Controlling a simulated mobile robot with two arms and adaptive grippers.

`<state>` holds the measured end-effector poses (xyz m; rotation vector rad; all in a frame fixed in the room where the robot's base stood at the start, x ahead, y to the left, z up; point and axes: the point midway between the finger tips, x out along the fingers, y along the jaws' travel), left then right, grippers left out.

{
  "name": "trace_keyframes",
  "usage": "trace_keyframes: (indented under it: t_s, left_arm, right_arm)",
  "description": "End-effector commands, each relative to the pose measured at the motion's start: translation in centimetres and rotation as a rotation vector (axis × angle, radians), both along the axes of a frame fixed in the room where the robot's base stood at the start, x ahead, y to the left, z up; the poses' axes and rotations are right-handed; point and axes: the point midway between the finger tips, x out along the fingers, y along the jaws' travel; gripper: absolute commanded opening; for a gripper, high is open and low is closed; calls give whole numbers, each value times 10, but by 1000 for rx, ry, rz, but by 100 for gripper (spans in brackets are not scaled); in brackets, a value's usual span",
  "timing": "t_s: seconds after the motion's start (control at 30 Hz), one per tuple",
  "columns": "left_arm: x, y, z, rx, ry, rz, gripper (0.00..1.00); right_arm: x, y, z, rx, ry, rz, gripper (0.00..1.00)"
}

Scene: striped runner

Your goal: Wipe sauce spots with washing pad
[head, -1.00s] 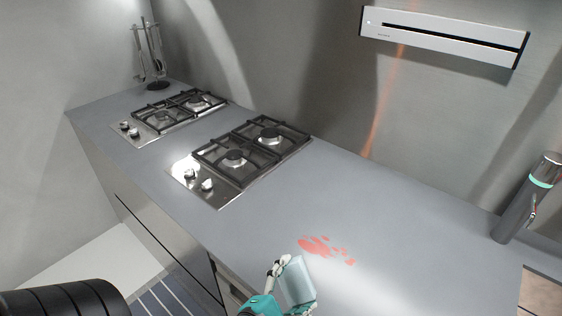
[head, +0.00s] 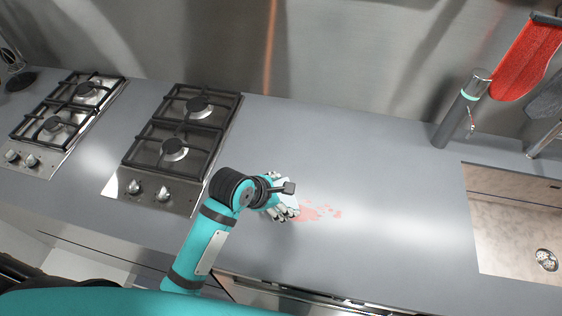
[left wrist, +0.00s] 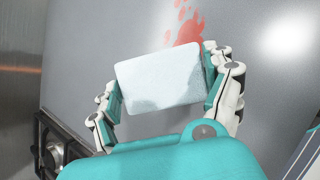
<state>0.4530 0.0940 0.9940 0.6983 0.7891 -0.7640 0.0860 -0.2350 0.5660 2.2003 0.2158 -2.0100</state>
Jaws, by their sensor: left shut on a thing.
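The washing pad (left wrist: 160,82) is a pale blue-white block held between the fingers of my left gripper (left wrist: 165,92) in the left wrist view. In the head view my left gripper (head: 282,208) is low over the counter at the left edge of the red sauce spots (head: 318,211); the pad is mostly hidden there. The spots look pale pink in the head view. In the left wrist view red spots (left wrist: 187,27) show just beyond the pad's edge. I cannot tell whether the pad touches the counter. My right gripper is not in view.
Two gas hobs stand on the grey counter (head: 390,215), the nearer one (head: 175,145) left of my arm. A red cloth (head: 525,60) hangs at the back right. The counter between spots and sink is clear.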

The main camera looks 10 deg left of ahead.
Motion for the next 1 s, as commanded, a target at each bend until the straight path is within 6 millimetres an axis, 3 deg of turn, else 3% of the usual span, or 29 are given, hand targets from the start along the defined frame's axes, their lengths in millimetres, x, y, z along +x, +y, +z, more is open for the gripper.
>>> trace_keyframes:
  t_s: [0.03, 0.1, 0.4, 1.0]
  left_arm:
    - [8, -1, 19, 5, 50, -31, 58]
    - [13, -2, 30, 6, 122, -72, 58]
    - [18, 4, 59, 22, 292, -174, 58]
    - [18, 4, 11, 23, 301, -179, 58]
  right_arm:
    - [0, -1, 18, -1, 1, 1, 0]
    - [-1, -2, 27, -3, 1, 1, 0]
    - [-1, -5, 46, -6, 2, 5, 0]
    - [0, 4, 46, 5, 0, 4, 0]
